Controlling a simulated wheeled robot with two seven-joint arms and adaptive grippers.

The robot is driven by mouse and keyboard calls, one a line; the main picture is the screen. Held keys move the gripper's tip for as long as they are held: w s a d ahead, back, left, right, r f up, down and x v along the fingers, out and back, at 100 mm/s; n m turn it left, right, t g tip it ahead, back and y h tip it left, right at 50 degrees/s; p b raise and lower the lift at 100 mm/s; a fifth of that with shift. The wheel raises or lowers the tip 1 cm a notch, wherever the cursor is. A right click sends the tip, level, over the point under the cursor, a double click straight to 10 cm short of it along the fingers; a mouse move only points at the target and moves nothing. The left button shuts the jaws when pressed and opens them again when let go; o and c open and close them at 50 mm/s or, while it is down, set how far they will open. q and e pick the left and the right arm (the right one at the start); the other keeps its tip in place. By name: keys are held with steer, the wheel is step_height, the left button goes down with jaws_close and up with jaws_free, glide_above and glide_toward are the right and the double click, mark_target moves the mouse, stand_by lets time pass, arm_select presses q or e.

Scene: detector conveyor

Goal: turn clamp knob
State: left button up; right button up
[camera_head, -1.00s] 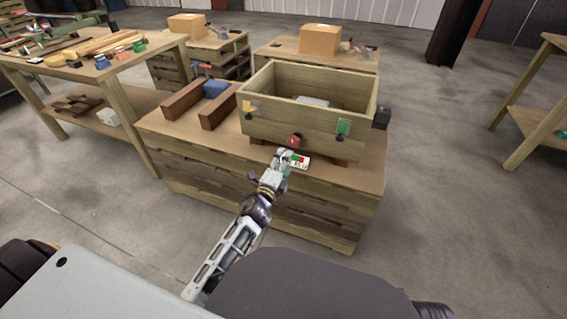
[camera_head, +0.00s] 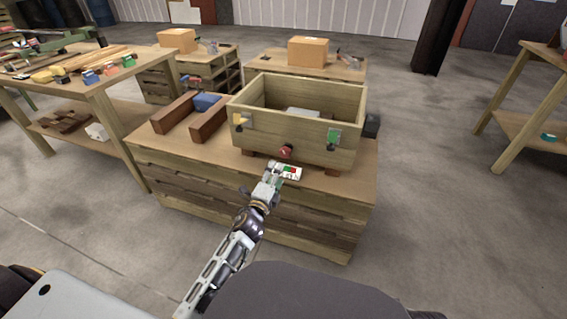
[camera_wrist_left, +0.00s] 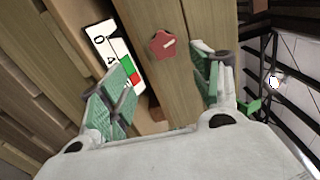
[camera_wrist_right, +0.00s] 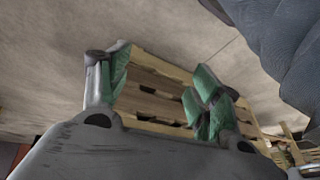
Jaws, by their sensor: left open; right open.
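The red clamp knob (camera_head: 286,152) sits on the front wall of the wooden box (camera_head: 290,134), low and near its middle. In the left wrist view the knob (camera_wrist_left: 164,44) is a red star-like shape with a pale mark on its face. My left gripper (camera_head: 271,167) is just in front of and below the knob. Its open green-padded fingers (camera_wrist_left: 165,68) appear on either side of the knob in the left wrist view; I cannot tell any contact. My right gripper (camera_wrist_right: 162,75) is open and empty, with wooden slats beyond it.
A white card with red and green patches (camera_head: 287,171) lies under the box front. Yellow (camera_head: 241,121) and green (camera_head: 333,137) parts are on the box front. A dark block (camera_head: 371,125) is at its right side. Brown rails (camera_head: 209,125) stand left of the box.

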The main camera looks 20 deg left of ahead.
arm_select(q)
steer(key=shift+s+a+r+n+b, duration=0.1)
steer(key=shift+s+n+b, duration=0.3)
steer(key=shift+n, duration=3.2)
steer(key=shift+s+a+r+n+b, duration=0.15)
steer(key=shift+n+b, duration=0.4)
steer(key=shift+n, duration=3.05)
steer(key=shift+s+d+n+b, duration=0.1)
steer(key=shift+s+n+b, duration=0.3)
steer(key=shift+n, duration=3.2)
arm_select(e)
step_height(320, 180, down, 7)
steer(key=w+a+t+y, duration=0.1)
steer(key=a, duration=0.1)
steer(key=shift+w, duration=0.2)
arm_select(q)
steer(key=shift+w, duration=0.1)
arm_select(e)
steer(key=shift+f, duration=0.1)
arm_select(q)
steer(key=shift+w, duration=0.15)
